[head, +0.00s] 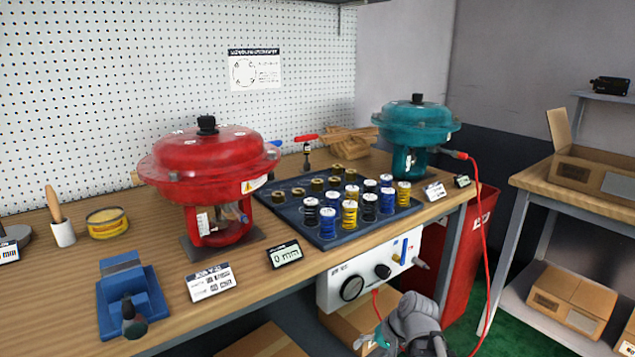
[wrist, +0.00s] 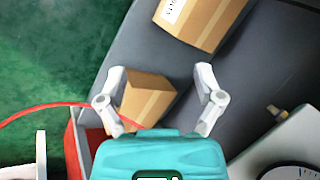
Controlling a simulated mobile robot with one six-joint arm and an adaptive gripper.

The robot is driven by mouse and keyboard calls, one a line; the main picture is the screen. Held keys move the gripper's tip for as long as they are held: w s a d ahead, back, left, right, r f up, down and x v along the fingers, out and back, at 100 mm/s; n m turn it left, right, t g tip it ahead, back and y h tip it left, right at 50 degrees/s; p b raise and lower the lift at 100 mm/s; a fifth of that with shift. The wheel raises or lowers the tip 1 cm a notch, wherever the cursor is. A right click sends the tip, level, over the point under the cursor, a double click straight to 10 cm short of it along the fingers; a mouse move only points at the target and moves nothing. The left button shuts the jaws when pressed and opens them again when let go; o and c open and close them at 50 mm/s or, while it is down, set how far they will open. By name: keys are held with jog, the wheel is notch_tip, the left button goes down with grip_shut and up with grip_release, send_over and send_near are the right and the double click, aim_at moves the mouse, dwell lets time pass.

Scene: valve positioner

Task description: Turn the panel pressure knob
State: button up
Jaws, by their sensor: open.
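The white panel (head: 334,295) hangs under the front edge of the bench in the head view. It carries a large round dial (head: 352,288), a smaller black knob (head: 383,271) to its right, and a blue lever (head: 403,248). My gripper (wrist: 160,75) is open with nothing between its fingers in the wrist view. In the head view it is low in the picture, below and right of the panel, apart from the knob. The panel (wrist: 262,143) also shows at the lower right of the wrist view, with part of the dial (wrist: 290,173); the black knob is not clearly seen there.
A red hose (head: 487,250) hangs from the teal actuator (head: 415,125) and also crosses the left of the wrist view (wrist: 50,108). A red bin (head: 465,255) stands right of the panel. Cardboard boxes (head: 575,297) sit on the right shelf. The red actuator (head: 208,160) stands on the bench.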

jog(key=s+d+f+n+g+h, duration=0.2)
jog(key=s+d+h, duration=0.2)
jog(key=h, duration=0.2)
notch_tip(320, 180, up, 38)
jog(key=p, duration=3.8)
jog(key=shift+f, duration=0.1)
jog(key=c, duration=0.4)
